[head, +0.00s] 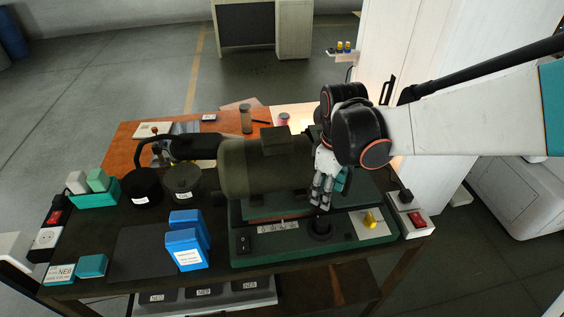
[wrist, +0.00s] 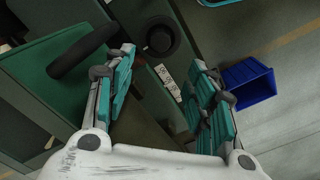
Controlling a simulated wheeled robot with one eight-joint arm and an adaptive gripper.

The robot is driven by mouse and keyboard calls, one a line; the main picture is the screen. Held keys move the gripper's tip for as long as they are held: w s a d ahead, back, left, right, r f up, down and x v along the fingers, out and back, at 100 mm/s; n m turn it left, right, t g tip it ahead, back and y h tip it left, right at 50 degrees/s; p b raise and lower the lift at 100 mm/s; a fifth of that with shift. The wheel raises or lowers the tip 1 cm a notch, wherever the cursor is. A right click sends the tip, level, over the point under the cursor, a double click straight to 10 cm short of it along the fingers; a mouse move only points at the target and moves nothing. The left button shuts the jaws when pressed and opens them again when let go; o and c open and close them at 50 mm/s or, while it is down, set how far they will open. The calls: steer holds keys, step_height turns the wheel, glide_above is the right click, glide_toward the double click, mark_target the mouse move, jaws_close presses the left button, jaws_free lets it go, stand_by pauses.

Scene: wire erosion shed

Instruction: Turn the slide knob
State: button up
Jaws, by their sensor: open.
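A round black knob (head: 320,229) sits at the front of the dark green machine base (head: 250,247), right of a small pale marked plate (head: 278,227). I take it to be the slide knob. In the wrist view the knob (wrist: 160,38) lies ahead of the fingertips, near the top, and nothing covers it. My gripper (head: 321,194) is just above and behind the knob, pointing down. In the wrist view my gripper (wrist: 163,62) is open, with teal-padded fingers apart and nothing between them. I see no contact with the knob.
A yellow knob (head: 370,220) on a pale plate and a red switch box (head: 416,220) stand to the right. Blue boxes (head: 186,249) stand to the left. A large olive cylinder (head: 250,168) lies behind. A dark bar (wrist: 82,50) is near my left finger.

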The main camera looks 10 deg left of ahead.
mark_target(322, 222)
step_height(322, 222, down, 13)
steer(key=b, duration=0.8)
steer(key=shift+c, duration=0.6)
steer(key=shift+s, duration=0.1)
steer(key=c, duration=1)
